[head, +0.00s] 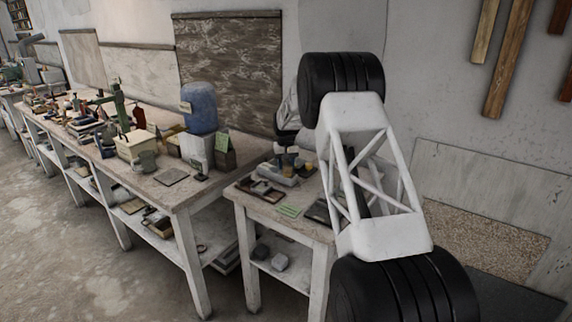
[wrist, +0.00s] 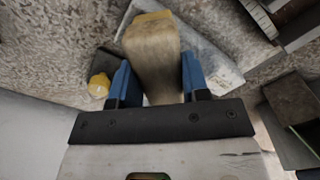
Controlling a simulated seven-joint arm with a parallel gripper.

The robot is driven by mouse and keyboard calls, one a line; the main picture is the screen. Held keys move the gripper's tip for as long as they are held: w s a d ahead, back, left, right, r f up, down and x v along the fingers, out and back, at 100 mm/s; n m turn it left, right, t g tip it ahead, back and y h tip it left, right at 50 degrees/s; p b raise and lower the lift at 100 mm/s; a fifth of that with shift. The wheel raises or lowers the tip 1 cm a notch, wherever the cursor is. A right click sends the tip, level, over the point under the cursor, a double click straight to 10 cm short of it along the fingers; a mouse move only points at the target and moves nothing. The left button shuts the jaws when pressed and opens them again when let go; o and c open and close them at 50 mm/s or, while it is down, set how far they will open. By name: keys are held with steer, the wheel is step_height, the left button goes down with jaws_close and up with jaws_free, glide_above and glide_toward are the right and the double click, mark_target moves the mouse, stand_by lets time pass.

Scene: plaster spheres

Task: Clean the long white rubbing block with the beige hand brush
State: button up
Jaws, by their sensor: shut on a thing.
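My gripper (wrist: 157,78) shows in the wrist view with its two blue fingers shut on the beige hand brush (wrist: 152,55), which has a yellowish far end. The long white rubbing block (wrist: 212,66) lies on the table beyond the fingers, running from upper left to lower right. The brush overlaps the block in this view; I cannot tell whether they touch. In the head view the pale block (head: 281,175) sits on the small table, and my arm hides part of that table. I cannot make out my gripper clearly there.
A small yellow-topped thing (wrist: 99,85) stands left of the fingers in the wrist view. Dark flat objects (wrist: 292,110) lie at the right.

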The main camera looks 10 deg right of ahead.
steer(key=shift+s, duration=0.5)
steer(key=shift+s, duration=0.55)
steer(key=shift+w, duration=0.15)
stand_by(0.5)
steer(key=shift+w, duration=0.95)
steer(key=shift+w, duration=0.1)
steer(key=shift+w, duration=1)
steer(key=shift+s, duration=0.1)
